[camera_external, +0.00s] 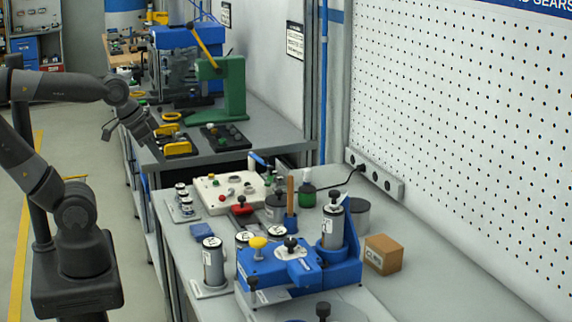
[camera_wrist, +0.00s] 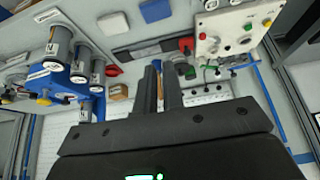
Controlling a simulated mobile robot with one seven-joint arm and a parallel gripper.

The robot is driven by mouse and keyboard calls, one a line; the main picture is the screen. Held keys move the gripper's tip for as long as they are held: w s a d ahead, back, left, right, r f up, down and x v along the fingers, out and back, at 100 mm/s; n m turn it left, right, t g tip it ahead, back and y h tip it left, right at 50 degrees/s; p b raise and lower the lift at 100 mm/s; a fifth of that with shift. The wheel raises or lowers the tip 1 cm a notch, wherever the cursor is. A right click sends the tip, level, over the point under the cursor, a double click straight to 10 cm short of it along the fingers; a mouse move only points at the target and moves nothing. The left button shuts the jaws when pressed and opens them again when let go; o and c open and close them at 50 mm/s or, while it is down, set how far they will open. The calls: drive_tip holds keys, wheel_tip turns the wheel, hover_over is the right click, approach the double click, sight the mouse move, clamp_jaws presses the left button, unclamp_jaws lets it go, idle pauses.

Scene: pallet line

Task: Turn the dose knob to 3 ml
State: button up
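A blue device (camera_external: 280,272) with a black-knobbed top plate and a yellow knob (camera_external: 258,243) stands on the near bench; it also shows at the left of the wrist view (camera_wrist: 68,78). A white control box (camera_external: 212,190) with coloured buttons and small dials stands behind it; it is at the upper right of the wrist view (camera_wrist: 228,40). I cannot tell which knob is the dose knob, and no ml scale is legible. My gripper (camera_wrist: 160,66) is in the air, apart from these things. Its two dark fingers are close together, with nothing visibly held; whether they meet is unclear.
Labelled cylinders (camera_external: 213,262) stand left of the blue device. A cardboard box (camera_external: 383,254) is to its right, and a green bottle (camera_external: 307,190) is behind. A green press (camera_external: 228,88) is on the far bench. The near bench's right side is mostly clear.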

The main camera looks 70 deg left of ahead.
drive_tip(key=o, duration=0.9)
drive_tip(key=w+d+r+n, duration=0.1)
drive_tip(key=w+d, duration=0.1)
drive_tip(key=w, duration=0.1)
drive_tip(key=w+d+r+n+g, duration=0.1)
drive_tip(key=w+d+r, duration=0.1)
drive_tip(key=w, duration=0.2)
drive_tip(key=w+d+r+n+g+h, duration=0.1)
drive_tip(key=w+d, duration=0.1)
drive_tip(key=w, duration=0.2)
drive_tip(key=shift+w+d+r, duration=0.1)
drive_tip(key=shift+d+r, duration=0.05)
drive_tip(key=shift+d, duration=0.25)
drive_tip(key=shift+c, duration=0.2)
drive_tip(key=n+y, duration=0.4)
drive_tip(key=n, duration=0.2)
approach(290, 240)
drive_tip(key=x, duration=0.8)
drive_tip(key=shift+w, duration=0.1)
drive_tip(key=c, duration=1)
